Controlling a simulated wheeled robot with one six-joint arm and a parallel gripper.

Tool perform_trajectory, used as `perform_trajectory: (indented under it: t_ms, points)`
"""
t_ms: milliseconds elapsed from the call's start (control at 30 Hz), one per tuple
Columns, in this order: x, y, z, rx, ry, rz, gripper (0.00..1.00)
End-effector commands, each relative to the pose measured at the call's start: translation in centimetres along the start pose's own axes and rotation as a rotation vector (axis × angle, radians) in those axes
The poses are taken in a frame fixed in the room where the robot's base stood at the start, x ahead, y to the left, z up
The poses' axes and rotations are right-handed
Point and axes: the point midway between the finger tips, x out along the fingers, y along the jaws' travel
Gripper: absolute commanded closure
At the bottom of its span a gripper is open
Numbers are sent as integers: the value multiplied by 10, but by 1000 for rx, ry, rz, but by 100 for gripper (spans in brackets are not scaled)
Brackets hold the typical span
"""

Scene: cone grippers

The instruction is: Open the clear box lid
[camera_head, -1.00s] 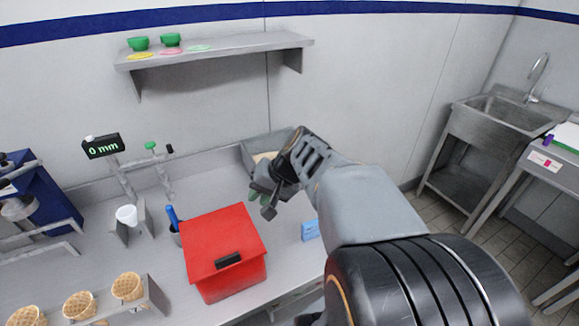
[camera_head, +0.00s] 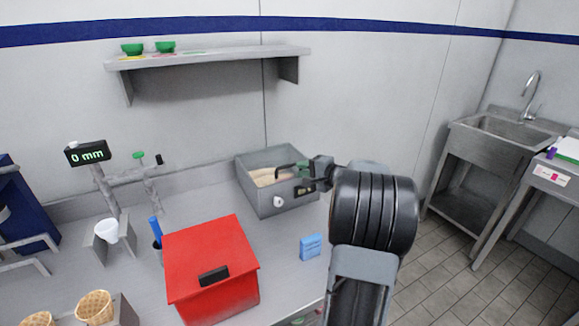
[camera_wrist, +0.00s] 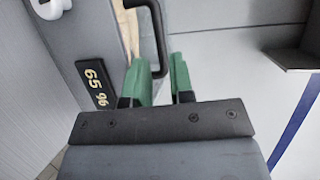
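The grey box (camera_head: 262,198) stands at the back of the counter, with beige contents (camera_head: 268,178) visible inside. The clear lid is hard to make out; I cannot tell its exact position. A black handle (camera_head: 290,166) stands at the box's top right; it also shows in the wrist view (camera_wrist: 157,35). My gripper (camera_head: 312,176) is at the box's right side. In the wrist view its green fingers (camera_wrist: 160,76) are apart, and the handle's lower end lies between them. Contact with the handle cannot be seen.
A red box (camera_head: 212,260) stands at front left, with a small blue box (camera_head: 312,246) to its right. A wall shelf (camera_head: 205,66) hangs above. A white knob (camera_head: 278,202) and a number display (camera_wrist: 97,84) are on the box's front.

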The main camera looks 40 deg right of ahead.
Motion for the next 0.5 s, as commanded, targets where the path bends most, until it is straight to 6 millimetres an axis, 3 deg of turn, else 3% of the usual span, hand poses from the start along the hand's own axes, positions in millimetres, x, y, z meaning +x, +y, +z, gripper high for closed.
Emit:
perform_trajectory:
  t_ms: [200,500]
  points:
    - [36,0,1,0,-3,2,78]
    - [60,0,1,0,-2,2,78]
